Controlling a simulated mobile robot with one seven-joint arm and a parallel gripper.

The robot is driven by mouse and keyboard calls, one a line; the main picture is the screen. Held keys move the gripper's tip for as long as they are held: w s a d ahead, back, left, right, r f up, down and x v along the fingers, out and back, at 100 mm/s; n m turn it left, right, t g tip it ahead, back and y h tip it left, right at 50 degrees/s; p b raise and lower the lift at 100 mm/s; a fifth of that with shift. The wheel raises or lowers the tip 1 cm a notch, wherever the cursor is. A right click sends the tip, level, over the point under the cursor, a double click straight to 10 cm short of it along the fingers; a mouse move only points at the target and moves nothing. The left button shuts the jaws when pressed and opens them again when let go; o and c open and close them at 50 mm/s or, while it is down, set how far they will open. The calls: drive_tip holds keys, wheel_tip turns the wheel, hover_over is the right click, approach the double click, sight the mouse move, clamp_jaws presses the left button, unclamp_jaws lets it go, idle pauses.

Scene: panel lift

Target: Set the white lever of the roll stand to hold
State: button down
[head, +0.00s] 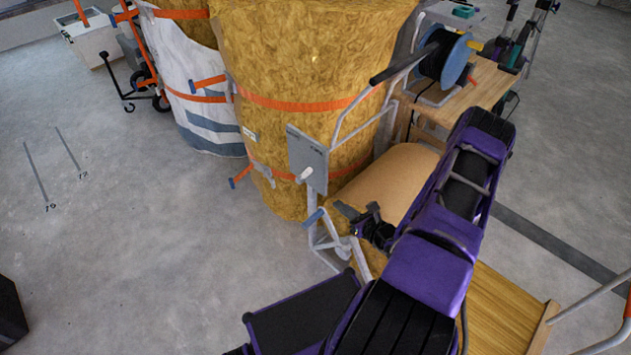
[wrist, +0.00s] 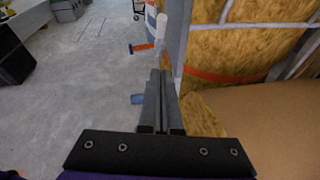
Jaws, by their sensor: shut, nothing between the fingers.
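The white lever (head: 305,174) sits on a grey plate (head: 308,152) on the roll stand (head: 320,240), a frame of pale tubes. In the head view it slants down and left from the plate; the plate's lettering is too small to read. In the wrist view the lever (wrist: 161,27) shows just beyond the fingertips, beside the edge of the plate. My gripper (head: 341,208) is shut and empty, below and right of the lever in the head view. In the wrist view my gripper's fingers (wrist: 160,76) point toward the lever; I cannot tell whether they touch it.
A blue-ended handle (head: 313,218) is low on the stand, left of my fingers. Large yellow insulation rolls (head: 300,60) with orange straps stand behind the plate. A brown roll (head: 395,180) lies to the right. A wooden bench (head: 470,95) holds a blue reel.

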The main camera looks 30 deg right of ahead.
drive_tip(key=shift+w, duration=0.15)
drive_tip(key=b, duration=0.2)
approach(305, 174)
drive_tip(key=w+f, duration=0.4)
drive_tip(key=w, duration=0.1)
drive_tip(key=shift+w+a+r, duration=0.15)
drive_tip(key=shift+w+r, duration=0.1)
drive_tip(key=shift+r, duration=0.2)
